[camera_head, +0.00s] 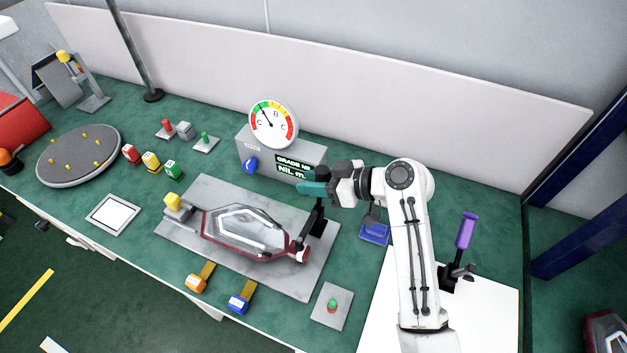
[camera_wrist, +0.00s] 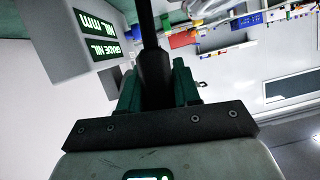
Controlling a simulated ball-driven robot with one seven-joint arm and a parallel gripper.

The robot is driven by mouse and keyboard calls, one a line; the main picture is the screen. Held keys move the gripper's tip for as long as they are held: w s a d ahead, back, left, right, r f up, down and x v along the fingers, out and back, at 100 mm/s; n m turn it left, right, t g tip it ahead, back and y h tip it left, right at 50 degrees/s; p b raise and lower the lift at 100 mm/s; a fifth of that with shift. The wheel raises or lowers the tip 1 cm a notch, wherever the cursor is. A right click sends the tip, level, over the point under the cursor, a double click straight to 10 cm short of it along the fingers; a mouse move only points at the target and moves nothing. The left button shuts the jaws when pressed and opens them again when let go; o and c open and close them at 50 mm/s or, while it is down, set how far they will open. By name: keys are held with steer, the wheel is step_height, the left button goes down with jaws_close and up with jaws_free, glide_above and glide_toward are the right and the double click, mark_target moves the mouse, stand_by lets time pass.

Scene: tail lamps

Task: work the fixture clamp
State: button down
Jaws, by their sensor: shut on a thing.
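My gripper (camera_head: 313,188) reaches in from the right, its teal fingers shut on the dark handle of the fixture clamp (camera_head: 318,221). The clamp stands upright at the right end of the lamp. In the wrist view the dark handle (camera_wrist: 152,62) runs between the fingers of my gripper (camera_wrist: 157,85). The tail lamp (camera_head: 243,232), clear with a dark red rim, lies on the grey fixture plate (camera_head: 285,283). A yellow-topped block (camera_head: 175,203) stands at its left end. The clamp's contact with the lamp is too small to tell.
A gauge (camera_head: 273,123) on a grey box stands behind the plate. A purple-handled tool (camera_head: 466,231) stands to the right of my arm. A round turntable (camera_head: 78,155) is far left.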

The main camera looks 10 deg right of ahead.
steer(key=c, duration=1.2)
jaws_free()
steer(key=shift+o, duration=0.2)
steer(key=b+v, duration=0.1)
steer(key=v, duration=1)
steer(key=shift+a, duration=0.1)
